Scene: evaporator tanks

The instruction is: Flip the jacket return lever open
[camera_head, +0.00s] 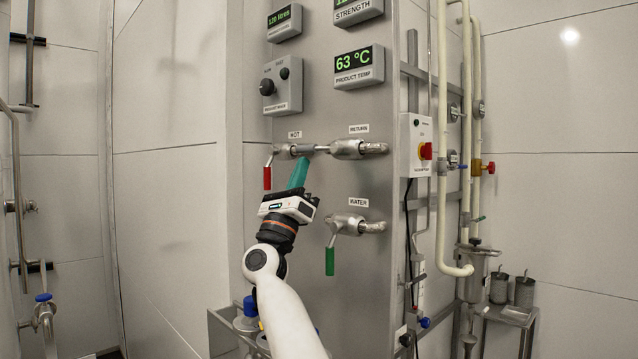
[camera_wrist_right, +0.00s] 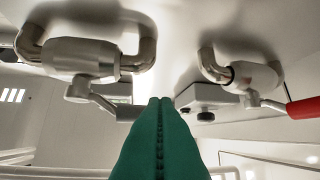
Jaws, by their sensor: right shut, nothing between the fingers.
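The return valve (camera_head: 347,149) sits on the steel panel under the "RETURN" label. Its lever (camera_head: 318,148) points left, roughly level, toward the hot valve. My right gripper (camera_head: 300,164) has teal fingers, shut and empty, with the tips just below the lever's grey handle end. In the right wrist view the shut fingertips (camera_wrist_right: 164,101) are close to the return lever (camera_wrist_right: 112,106), which runs partly behind them. I cannot tell whether they touch. The return valve body (camera_wrist_right: 80,58) is at upper left there. My left gripper is not in view.
The hot valve (camera_head: 284,151) is close on the left, its red lever (camera_head: 267,178) hanging down; that red lever also shows in the wrist view (camera_wrist_right: 303,107). The water valve (camera_head: 345,224) is below, its green lever (camera_head: 330,261) hanging down. A switch box (camera_head: 415,145) stands right.

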